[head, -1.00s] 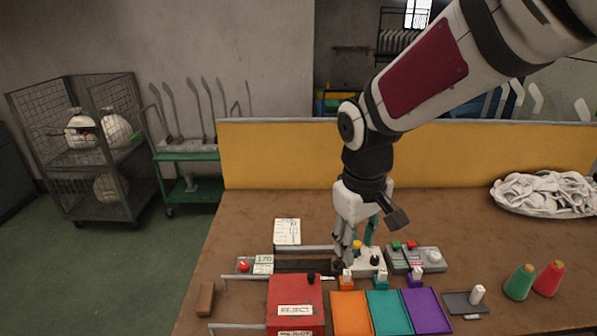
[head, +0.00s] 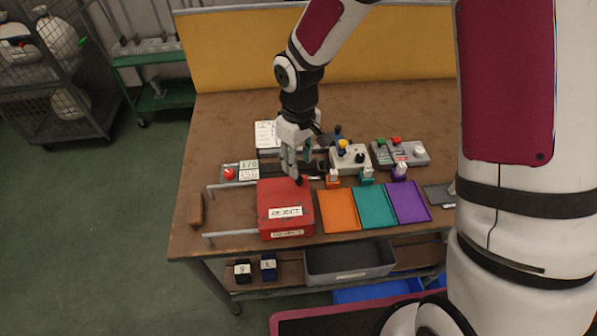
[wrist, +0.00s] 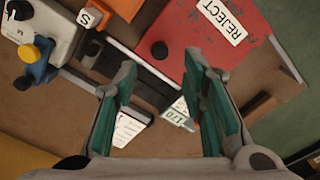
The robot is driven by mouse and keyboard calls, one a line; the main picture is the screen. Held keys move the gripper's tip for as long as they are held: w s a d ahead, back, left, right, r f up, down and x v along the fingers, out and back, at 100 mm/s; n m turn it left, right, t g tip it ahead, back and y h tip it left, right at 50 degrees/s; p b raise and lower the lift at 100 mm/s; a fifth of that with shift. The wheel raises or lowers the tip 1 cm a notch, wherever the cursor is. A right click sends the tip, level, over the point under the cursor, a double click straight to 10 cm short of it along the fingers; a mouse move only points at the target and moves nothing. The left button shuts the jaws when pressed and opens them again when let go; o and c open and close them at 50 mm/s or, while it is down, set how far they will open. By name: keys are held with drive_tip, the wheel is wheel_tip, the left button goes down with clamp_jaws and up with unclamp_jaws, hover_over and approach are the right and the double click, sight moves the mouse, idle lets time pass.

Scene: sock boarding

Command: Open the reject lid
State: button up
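The red reject box (head: 285,222) stands at the front left of the workbench, its lid flat and closed, with a white REJECT label. A black knob (wrist: 159,49) sits near the lid's edge. My gripper (head: 294,172) hangs over the back edge of the lid, close to the knob. In the wrist view my gripper (wrist: 158,72) is open and empty, teal-padded fingers spread wide. The knob shows beyond and between the fingertips; contact is not visible. The REJECT label also shows in the wrist view (wrist: 225,20).
Orange (head: 339,211), teal (head: 376,207) and purple (head: 408,202) trays lie right of the box. A control box with a yellow knob (head: 349,160) and a grey button box (head: 400,153) stand behind them. Metal rails (head: 230,235) flank the box's left. A brown block (head: 195,209) lies farther left.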

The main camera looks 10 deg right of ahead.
sight(299, 178)
drive_tip(key=shift+f, duration=2.75)
drive_tip(key=shift+c, duration=0.6)
clamp_jaws()
